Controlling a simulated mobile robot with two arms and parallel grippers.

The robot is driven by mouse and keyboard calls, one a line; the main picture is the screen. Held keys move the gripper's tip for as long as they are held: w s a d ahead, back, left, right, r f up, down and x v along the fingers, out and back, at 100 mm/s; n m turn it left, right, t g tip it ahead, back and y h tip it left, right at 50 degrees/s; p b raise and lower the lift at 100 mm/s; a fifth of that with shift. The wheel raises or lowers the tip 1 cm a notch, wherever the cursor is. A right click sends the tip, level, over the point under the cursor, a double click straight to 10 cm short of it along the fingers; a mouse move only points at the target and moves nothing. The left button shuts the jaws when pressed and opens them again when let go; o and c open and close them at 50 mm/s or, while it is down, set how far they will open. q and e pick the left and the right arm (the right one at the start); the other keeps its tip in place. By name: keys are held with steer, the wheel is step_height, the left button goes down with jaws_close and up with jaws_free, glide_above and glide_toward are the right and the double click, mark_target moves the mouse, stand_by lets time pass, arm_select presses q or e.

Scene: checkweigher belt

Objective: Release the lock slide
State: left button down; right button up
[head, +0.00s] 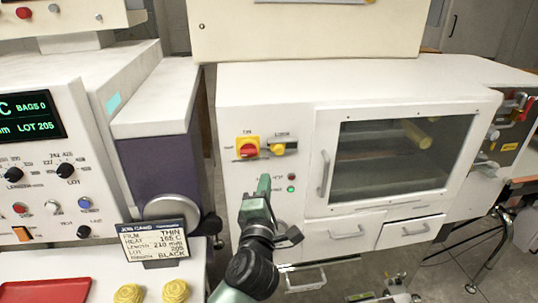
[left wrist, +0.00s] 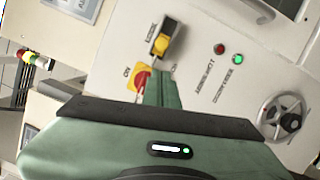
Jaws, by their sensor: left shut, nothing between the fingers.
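The lock slide is a yellow knob (head: 278,149) in a small slotted plate under a label on the white machine's front panel. In the left wrist view the yellow knob (left wrist: 162,44) sits at one end of its dark slot. My left gripper (head: 264,181) is shut and empty, below the knob in the head view. In the left wrist view its shut fingertips (left wrist: 161,76) point toward the slide, with a small gap in the picture; I cannot tell the depth. A red rotary switch on a yellow plate (head: 247,148) is just left of the slide. My right gripper is not in view.
A red lamp (head: 291,177) and a green lit lamp (head: 291,189) are close right of my gripper. A windowed door (head: 400,155) with a vertical handle (head: 324,173) is further right. A job card (head: 155,241) stands at left. A handwheel (left wrist: 285,117) shows in the wrist view.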

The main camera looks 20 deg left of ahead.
arm_select(q)
steer(key=p, duration=0.3)
glide_toward(270, 146)
steer(key=w, duration=0.3)
steer(key=shift+w+a, duration=0.55)
steer(key=shift+w, duration=0.05)
steer(key=shift+s+r, duration=0.1)
steer(key=shift+s, duration=0.05)
steer(key=d, duration=0.1)
steer(key=w+d, duration=0.1)
steer(key=d, duration=0.1)
steer(key=shift+w, duration=0.35)
